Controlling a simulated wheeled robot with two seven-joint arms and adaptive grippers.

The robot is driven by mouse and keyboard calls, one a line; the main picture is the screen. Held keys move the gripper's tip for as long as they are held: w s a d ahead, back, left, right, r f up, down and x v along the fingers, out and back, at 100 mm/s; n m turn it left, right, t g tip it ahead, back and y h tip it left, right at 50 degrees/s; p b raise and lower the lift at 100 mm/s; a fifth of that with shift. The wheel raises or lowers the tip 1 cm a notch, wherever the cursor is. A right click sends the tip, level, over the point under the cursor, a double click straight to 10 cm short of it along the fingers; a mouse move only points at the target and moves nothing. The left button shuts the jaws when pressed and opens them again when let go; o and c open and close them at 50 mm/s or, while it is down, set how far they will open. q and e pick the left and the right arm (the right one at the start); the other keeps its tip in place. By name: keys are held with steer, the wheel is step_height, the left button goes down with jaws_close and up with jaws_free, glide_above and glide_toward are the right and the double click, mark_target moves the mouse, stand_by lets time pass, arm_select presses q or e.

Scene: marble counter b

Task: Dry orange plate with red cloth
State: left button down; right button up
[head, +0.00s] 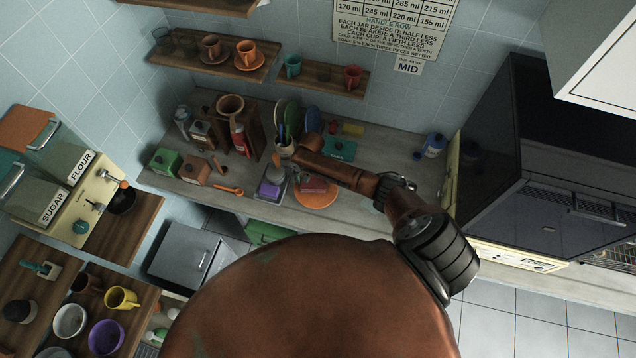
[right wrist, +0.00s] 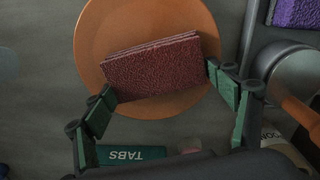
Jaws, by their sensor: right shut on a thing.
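The orange plate (head: 318,201) lies flat on the grey counter; it also fills the upper middle of the right wrist view (right wrist: 95,40). The folded red cloth (right wrist: 152,68) lies over the lower part of the plate, slightly tilted. It shows small in the head view (head: 313,184). My right gripper (right wrist: 160,88) is shut on the red cloth, with a green-padded finger at each end of it. In the head view my right arm covers part of the area behind the plate. My left gripper is not in view.
A purple block (head: 268,190) in a grey holder stands just left of the plate. A teal box marked TABS (right wrist: 125,155) is close behind the gripper. Upright plates (head: 292,119) stand at the back.

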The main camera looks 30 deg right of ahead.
steer(key=shift+w+a+f, duration=0.15)
steer(key=shift+a, duration=0.15)
steer(key=shift+w+d+b, duration=0.3)
steer(key=shift+w+d, duration=0.35)
steer(key=shift+d, duration=0.25)
steer(key=s+d+p, duration=0.2)
steer(key=p, duration=0.1)
steer(key=shift+s+r, duration=0.35)
steer(key=shift+s, duration=0.05)
steer(key=shift+s+d+p, duration=0.2)
steer(key=shift+s+p, duration=0.15)
steer(key=shift+p, duration=0.1)
steer(key=shift+f, duration=0.2)
steer(key=shift+w, duration=0.1)
steer(key=shift+w+a+f+b, duration=0.15)
steer(key=shift+w+a+b, duration=0.15)
steer(key=shift+w+a, duration=0.1)
steer(key=shift+w+a+b, duration=0.7)
steer(key=shift+w+a, duration=0.15)
steer(key=shift+w, duration=0.3)
